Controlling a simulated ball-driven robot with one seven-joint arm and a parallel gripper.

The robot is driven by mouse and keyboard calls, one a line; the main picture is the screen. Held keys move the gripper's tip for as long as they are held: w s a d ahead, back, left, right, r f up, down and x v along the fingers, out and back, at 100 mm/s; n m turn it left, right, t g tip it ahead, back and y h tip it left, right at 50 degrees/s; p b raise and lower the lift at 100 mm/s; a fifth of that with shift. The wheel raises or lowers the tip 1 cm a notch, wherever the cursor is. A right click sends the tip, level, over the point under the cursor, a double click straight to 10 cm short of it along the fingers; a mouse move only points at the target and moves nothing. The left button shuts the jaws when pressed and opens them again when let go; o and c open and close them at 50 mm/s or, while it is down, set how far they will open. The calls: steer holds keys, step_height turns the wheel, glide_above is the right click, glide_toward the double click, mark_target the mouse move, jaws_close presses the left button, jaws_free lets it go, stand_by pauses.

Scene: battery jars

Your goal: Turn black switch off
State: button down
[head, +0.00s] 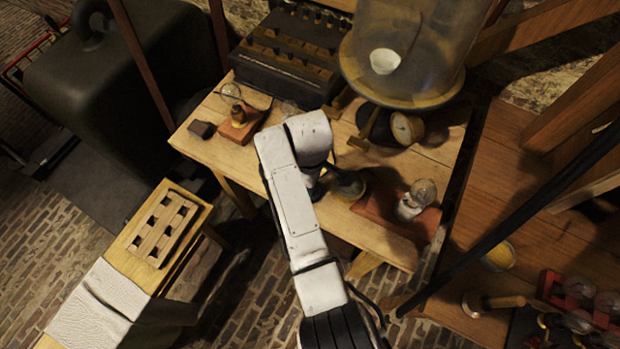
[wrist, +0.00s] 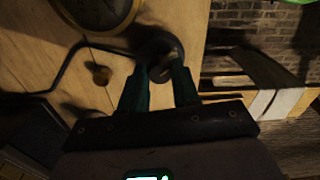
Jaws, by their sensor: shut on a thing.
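My gripper (wrist: 160,75) shows in the wrist view with its two dark teal fingers around part of a dark rounded piece (wrist: 158,44). This piece has a greyish round face and looks like the black switch, but the dim light makes that unsure. In the head view my white arm reaches down to the wooden table and hides most of the gripper. A dark round object (head: 347,185) stands just right of the arm's end there. Whether it is the same piece I cannot tell.
A black box with rows of knobs (head: 290,58) and a glass bell jar (head: 415,45) stand at the table's back. A brass gauge (head: 406,128) is below the jar. Bulbs on wooden bases stand left (head: 240,122) and right (head: 412,205). The table's front edge is close.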

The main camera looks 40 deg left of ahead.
steer(key=shift+a+r+n, duration=0.1)
steer(key=shift+n, duration=0.5)
steer(key=c, duration=0.8)
jaws_free()
step_height(320, 180, up, 11)
steer(key=shift+f+b, duration=0.15)
steer(key=shift+b, duration=0.25)
